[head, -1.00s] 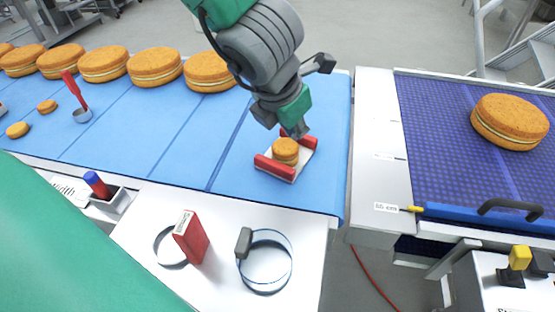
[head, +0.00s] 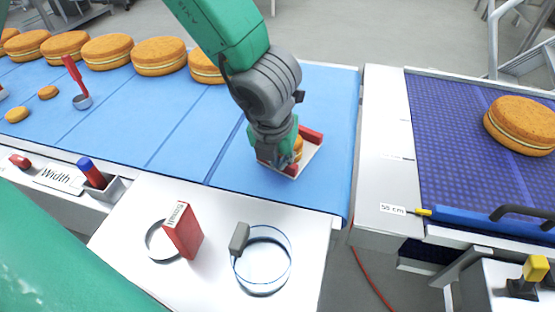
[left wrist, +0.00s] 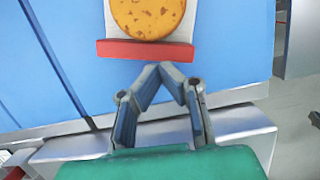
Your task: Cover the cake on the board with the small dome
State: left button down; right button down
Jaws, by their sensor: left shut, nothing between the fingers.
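The small round cake (head: 298,147) sits on a pale board (head: 309,157) with red bars at two edges, on the blue belt. My left gripper (head: 274,162) is shut and empty, over the board's near left side, hiding much of cake and board. In the left wrist view its fingertips (left wrist: 168,70) meet just short of the red bar (left wrist: 146,49), with the cake (left wrist: 147,14) beyond. A red block (head: 183,231) labelled "Small" stands by a thin round rim (head: 150,243) on the white table. I cannot tell whether that rim belongs to a dome. My right gripper is out of view.
A larger clear round (head: 288,262) with a grey grip stands right of the red block. Big filled rounds (head: 160,56) line the belt's far edge. A red-handled ladle (head: 76,82) lies left. Another big round (head: 520,125) sits on the purple belt. The middle blue belt is clear.

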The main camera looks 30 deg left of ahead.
pick_arm(q)
jog(key=shift+w+a, duration=0.55)
jog(key=shift+w, duration=0.3)
jog(key=shift+w+d+r, duration=0.1)
jog(key=shift+d, duration=0.45)
jog(key=shift+w+a+r+p, duration=0.1)
jog(key=shift+w+r+p, duration=0.05)
jog(key=shift+w+p, duration=0.6)
jog(key=shift+w+a, duration=0.15)
jog(key=shift+a, duration=0.05)
jog(key=shift+a+f, duration=0.25)
jog(key=shift+a, duration=0.1)
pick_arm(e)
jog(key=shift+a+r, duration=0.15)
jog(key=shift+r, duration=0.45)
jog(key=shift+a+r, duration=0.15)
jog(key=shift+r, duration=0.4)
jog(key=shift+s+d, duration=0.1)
